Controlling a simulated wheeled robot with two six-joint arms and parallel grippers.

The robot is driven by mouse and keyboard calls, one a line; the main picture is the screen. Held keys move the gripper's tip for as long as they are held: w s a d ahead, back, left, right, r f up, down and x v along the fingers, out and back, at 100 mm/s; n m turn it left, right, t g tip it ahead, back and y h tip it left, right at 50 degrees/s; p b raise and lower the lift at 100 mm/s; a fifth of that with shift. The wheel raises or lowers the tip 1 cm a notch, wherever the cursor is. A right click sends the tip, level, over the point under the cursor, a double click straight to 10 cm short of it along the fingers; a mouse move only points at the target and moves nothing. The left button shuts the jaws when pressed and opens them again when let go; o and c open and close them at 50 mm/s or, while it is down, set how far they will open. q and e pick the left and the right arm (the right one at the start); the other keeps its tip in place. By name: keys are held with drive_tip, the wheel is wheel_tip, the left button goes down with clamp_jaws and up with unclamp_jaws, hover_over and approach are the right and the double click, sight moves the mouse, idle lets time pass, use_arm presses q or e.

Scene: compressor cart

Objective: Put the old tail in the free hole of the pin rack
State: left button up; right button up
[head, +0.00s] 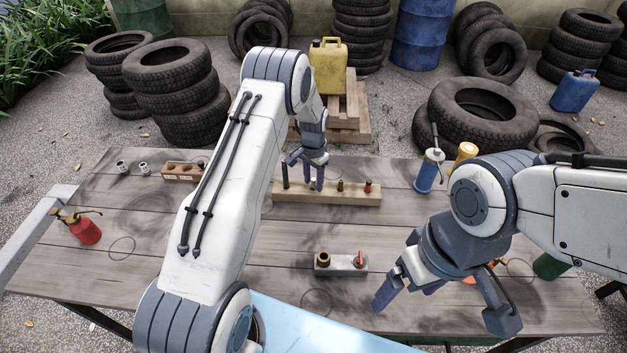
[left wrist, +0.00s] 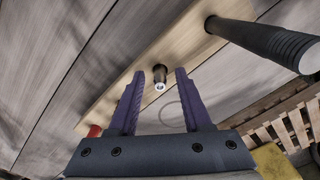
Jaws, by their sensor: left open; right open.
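The pin rack (head: 352,199) is a pale wooden bar at the back middle of the table. A black-handled tool (head: 285,176), a brown pin (head: 340,186) and a red-topped pin (head: 368,187) stand on it. My left gripper (head: 314,184) is open, low over the rack, right of the black handle. In the left wrist view a short dark fitting with a bright end (left wrist: 160,77), possibly the old tail, shows between its fingers (left wrist: 158,80). I cannot tell whether they touch it. My right gripper (head: 443,306) is open at the front right.
A grey block (head: 341,264) with a brass fitting and red lever stands mid-table. A blue-bodied tool (head: 428,174) stands at the back right. The front-left tabletop is mostly clear.

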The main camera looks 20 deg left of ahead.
sight(314, 179)
use_arm(q)
drive_tip(key=shift+r, duration=0.45)
wheel_tip(314, 179, up, 11)
drive_tip(key=b, duration=0.3)
drive_tip(key=s+d+r+m, duration=0.1)
drive_tip(key=s+d+r, duration=0.4)
drive_tip(key=s+d, duration=0.25)
drive_tip(key=s+d+r, duration=0.5)
drive_tip(key=s+d, duration=0.2)
drive_tip(key=d, duration=0.1)
drive_tip(key=s+d+m+h, duration=0.1)
drive_tip(key=s+d, duration=0.1)
drive_tip(key=s, duration=2)
drive_tip(key=shift+s+d+r+m, duration=0.15)
drive_tip(key=shift+r+m, duration=0.15)
